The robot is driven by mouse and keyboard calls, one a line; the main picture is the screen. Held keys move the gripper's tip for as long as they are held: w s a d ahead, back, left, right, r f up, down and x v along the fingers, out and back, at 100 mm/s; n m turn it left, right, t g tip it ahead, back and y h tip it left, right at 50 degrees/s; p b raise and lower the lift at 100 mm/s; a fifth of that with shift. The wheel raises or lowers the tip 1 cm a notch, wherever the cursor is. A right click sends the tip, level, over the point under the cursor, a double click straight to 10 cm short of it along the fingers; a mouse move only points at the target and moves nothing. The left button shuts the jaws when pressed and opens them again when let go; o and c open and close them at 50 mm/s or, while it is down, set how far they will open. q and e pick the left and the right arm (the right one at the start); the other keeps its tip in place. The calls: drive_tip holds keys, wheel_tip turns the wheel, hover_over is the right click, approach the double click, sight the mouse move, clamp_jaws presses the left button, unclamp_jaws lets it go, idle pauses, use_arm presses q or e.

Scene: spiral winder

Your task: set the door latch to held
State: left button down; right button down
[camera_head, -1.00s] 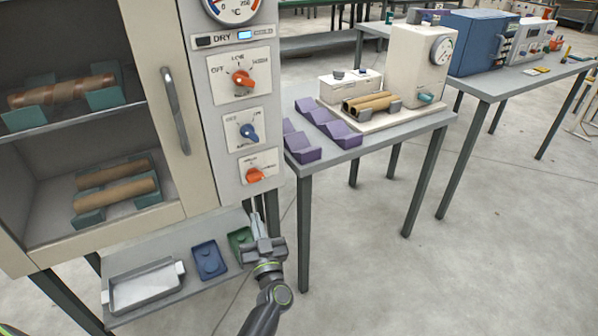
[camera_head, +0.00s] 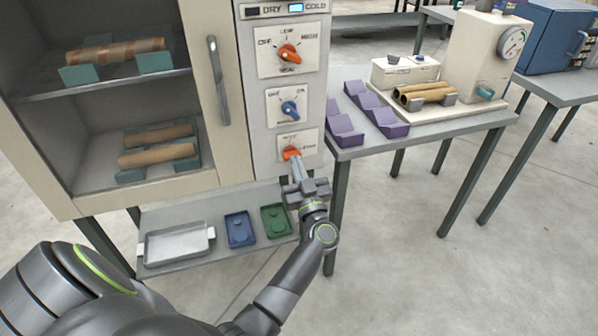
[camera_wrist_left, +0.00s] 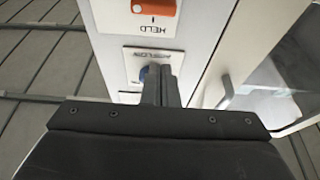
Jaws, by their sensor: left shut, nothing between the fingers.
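The door latch (camera_head: 291,153) is a small orange knob on a white plate, lowest on the oven's control panel. In the left wrist view the orange knob (camera_wrist_left: 153,6) is cut off by the top edge, with an upside-down HELD label beside it. Which mark the knob points to is unclear. My left gripper (camera_head: 297,164) is shut and empty, its tips right at the lower edge of the latch; I cannot tell whether they touch. In the wrist view the shut fingers (camera_wrist_left: 161,80) cover part of the blue airflow knob (camera_wrist_left: 148,72). My right gripper is out of view.
The blue knob (camera_head: 290,108) and an orange selector (camera_head: 290,54) are above the latch. The oven door's handle (camera_head: 218,80) is to their left. Below is a shelf with a metal tray (camera_head: 178,245) and blue and green pieces. A table with purple cradles (camera_head: 345,130) stands right.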

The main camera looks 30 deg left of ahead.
use_arm(q)
drive_tip(key=x, duration=0.6)
drive_tip(key=shift+r, duration=0.1)
wheel_tip(320, 180, down, 3)
drive_tip(key=shift+r+b, duration=0.1)
drive_tip(key=shift+b, duration=0.25)
drive_tip(key=shift+f, duration=0.65)
